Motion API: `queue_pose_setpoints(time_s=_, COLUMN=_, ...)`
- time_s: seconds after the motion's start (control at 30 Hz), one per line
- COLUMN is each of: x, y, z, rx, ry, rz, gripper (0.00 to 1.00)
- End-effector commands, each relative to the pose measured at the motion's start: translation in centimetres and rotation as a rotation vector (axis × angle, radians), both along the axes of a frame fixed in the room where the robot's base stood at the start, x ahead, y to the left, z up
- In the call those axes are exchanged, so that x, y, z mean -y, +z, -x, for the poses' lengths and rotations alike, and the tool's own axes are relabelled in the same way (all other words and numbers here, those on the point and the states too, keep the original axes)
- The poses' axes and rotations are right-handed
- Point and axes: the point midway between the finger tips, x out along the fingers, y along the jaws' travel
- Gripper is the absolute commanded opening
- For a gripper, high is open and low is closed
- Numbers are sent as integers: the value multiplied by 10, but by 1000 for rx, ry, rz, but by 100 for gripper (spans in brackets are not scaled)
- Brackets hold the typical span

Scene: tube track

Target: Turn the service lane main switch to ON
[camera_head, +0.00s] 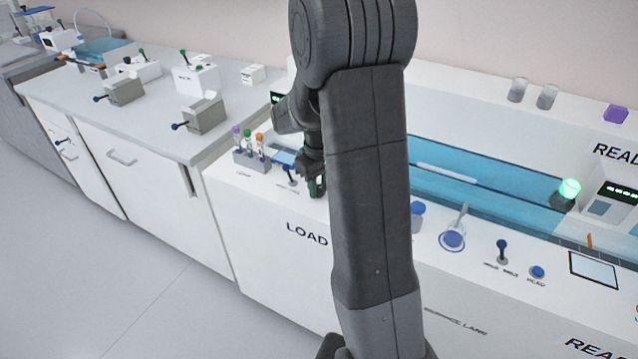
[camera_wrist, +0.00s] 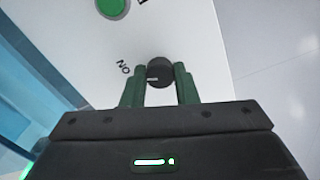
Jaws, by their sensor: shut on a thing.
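A round black knob (camera_wrist: 160,72) on a white panel sits between the two green fingertips of my gripper (camera_wrist: 160,84) in the wrist view. The fingers are shut on it, one on each side. The letters "ON" (camera_wrist: 123,68) are upside down to the left of the knob. A short pale line shows on the knob's lower left, pointing left, roughly toward the letters. In the head view my gripper (camera_head: 316,186) is low at the counter's left end, above the word "LOAD". The knob is hidden there.
A green round button (camera_wrist: 113,6) lies beyond the knob. A blue-topped knob (camera_head: 453,240) and a lit green lamp (camera_head: 569,190) are to the right.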

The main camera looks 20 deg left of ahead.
Motion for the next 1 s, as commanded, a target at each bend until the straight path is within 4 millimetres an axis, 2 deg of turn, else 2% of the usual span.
queue_pose_setpoints(time_s=0.6, x=0, y=1, z=-1, rx=2, ry=-43, rz=-1, gripper=4)
queue_pose_setpoints(time_s=0.63, x=0, y=1, z=-1, rx=2, ry=-43, rz=-1, gripper=32)
queue_pose_setpoints(time_s=0.7, x=0, y=1, z=-1, rx=2, ry=-43, rz=-1, gripper=46)
queue_pose_setpoints(time_s=1.0, x=0, y=1, z=0, rx=1, ry=-42, rz=0, gripper=48)
